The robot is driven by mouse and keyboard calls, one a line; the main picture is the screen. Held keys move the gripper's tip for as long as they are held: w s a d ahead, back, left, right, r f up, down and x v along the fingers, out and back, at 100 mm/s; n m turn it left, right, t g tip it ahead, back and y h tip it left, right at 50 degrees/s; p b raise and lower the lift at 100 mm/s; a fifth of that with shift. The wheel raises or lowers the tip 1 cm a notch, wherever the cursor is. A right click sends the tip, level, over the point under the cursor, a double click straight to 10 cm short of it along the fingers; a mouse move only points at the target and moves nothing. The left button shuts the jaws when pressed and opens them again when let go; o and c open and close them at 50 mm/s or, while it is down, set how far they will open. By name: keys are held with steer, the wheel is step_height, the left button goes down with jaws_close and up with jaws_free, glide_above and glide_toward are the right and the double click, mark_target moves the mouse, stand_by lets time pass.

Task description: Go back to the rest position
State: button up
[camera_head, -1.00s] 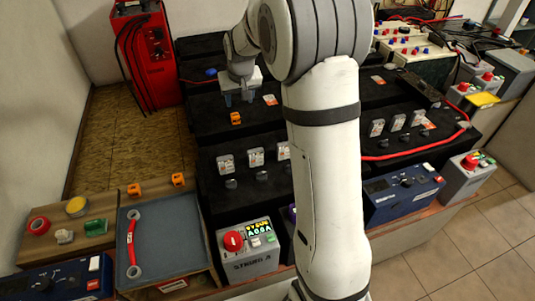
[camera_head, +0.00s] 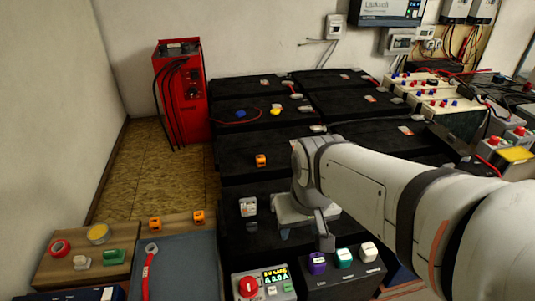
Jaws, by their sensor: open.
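My arm reaches in from the right edge, and my gripper (camera_head: 325,232) points down over the front row of black batteries. Its jaws are open, and I see nothing held between them. It is just behind a black box with purple, teal and white knobs (camera_head: 344,258). My own arm hides part of the batteries to the right.
A grey unit with a red knob and lit display (camera_head: 264,284) stands front centre. A grey tray (camera_head: 178,262) with a red-handled wrench (camera_head: 148,270) lies to its left. A red cabinet (camera_head: 182,95) stands at the back left. Orange blocks (camera_head: 261,160) lie around.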

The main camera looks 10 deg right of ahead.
step_height(320, 180, up, 8)
steer(key=p, duration=0.7)
steer(key=shift+s+r+p, duration=0.15)
steer(key=shift+r+p, duration=0.1)
steer(key=shift+p, duration=0.1)
